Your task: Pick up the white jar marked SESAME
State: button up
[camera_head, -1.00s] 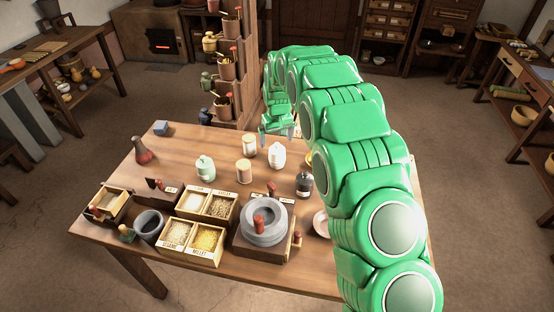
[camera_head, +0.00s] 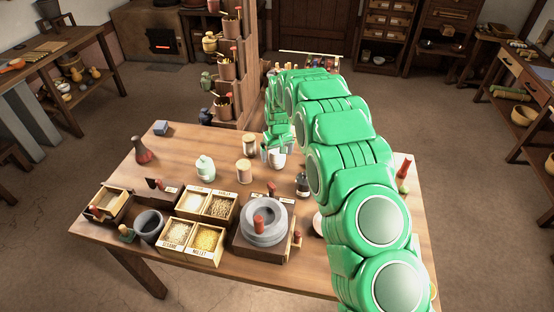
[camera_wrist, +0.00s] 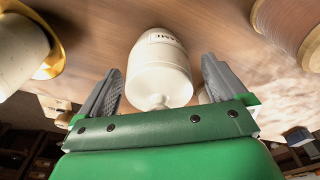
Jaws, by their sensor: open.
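The white jar (camera_wrist: 160,66) stands between the two grey fingers in the wrist view, with the dark letters "AME" showing at its top edge. The rest of its marking is out of sight. In the head view the white jar (camera_head: 276,161) is partly hidden behind my gripper (camera_head: 276,150), at the back of the wooden table (camera_head: 215,147). My gripper, also in the wrist view (camera_wrist: 162,85), is open, one finger on each side of the jar. Gaps show between the fingers and the jar.
A dark jar (camera_head: 303,185) stands in front. A stone quern (camera_head: 262,224) and grain boxes (camera_head: 207,205) fill the front. The table's back left is mostly clear.

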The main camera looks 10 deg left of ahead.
jog(key=shift+c, duration=0.2)
jog(key=c, duration=1.3)
jog(key=shift+r, duration=0.1)
jog(key=shift+c, duration=0.2)
